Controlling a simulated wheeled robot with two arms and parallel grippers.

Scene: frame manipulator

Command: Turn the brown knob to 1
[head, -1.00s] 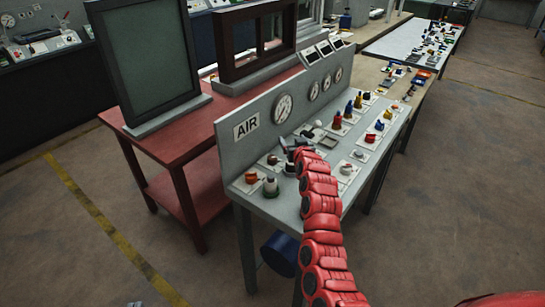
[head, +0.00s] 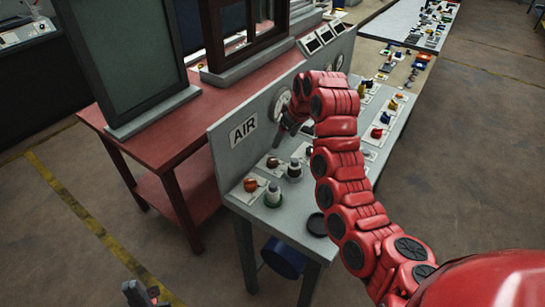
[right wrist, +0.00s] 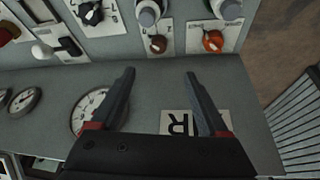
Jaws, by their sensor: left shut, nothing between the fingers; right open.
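The brown knob (head: 272,163) is small and round and sits on a white label plate near the left end of the grey AIR panel's desk. It also shows in the right wrist view (right wrist: 158,44), just beyond the gap between my fingers; its setting is too small to read. My right gripper (head: 290,124) is above the panel by the AIR sign, partly hidden by its red arm. In the right wrist view the right gripper (right wrist: 160,74) is open and empty, apart from the knob. My left gripper (head: 140,293) is shut and empty at the bottom left, away from the panel.
An orange knob (head: 250,184) sits beside the brown one. Grey-topped knobs (head: 294,169) (head: 273,194) stand close by. The upright back panel with the AIR sign (head: 243,130) and gauges (right wrist: 90,108) borders the desk. A red table (head: 150,136) stands behind.

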